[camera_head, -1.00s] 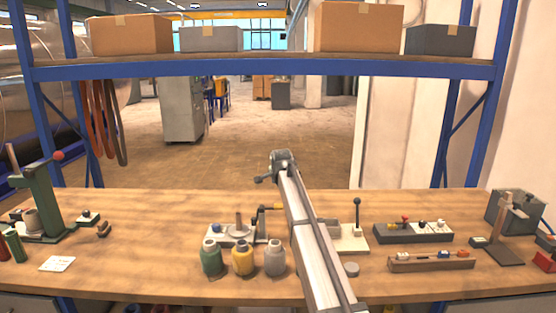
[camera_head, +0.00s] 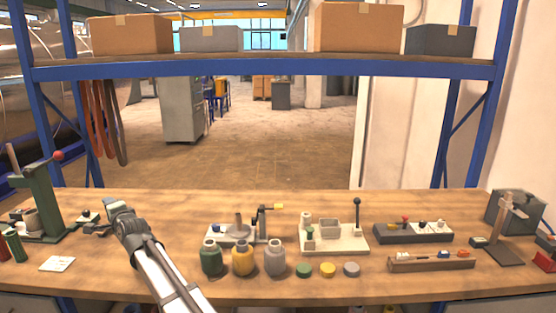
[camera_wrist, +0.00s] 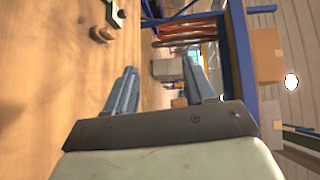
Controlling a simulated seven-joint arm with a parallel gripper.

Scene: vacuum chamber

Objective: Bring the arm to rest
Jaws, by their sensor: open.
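My arm reaches in from the bottom of the head view, left of centre, and its far end stands over the left part of the wooden workbench (camera_head: 330,285). My gripper (camera_wrist: 161,80) shows in the wrist view with its two blue-grey fingers apart. Nothing is between the fingers. In the head view the fingers cannot be made out clearly at the end of the arm. In the wrist view the bench top (camera_wrist: 50,90) lies along the left side, and the fingers point past it toward the room behind.
Blue shelving (camera_head: 270,68) with boxes (camera_head: 360,27) spans the back.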

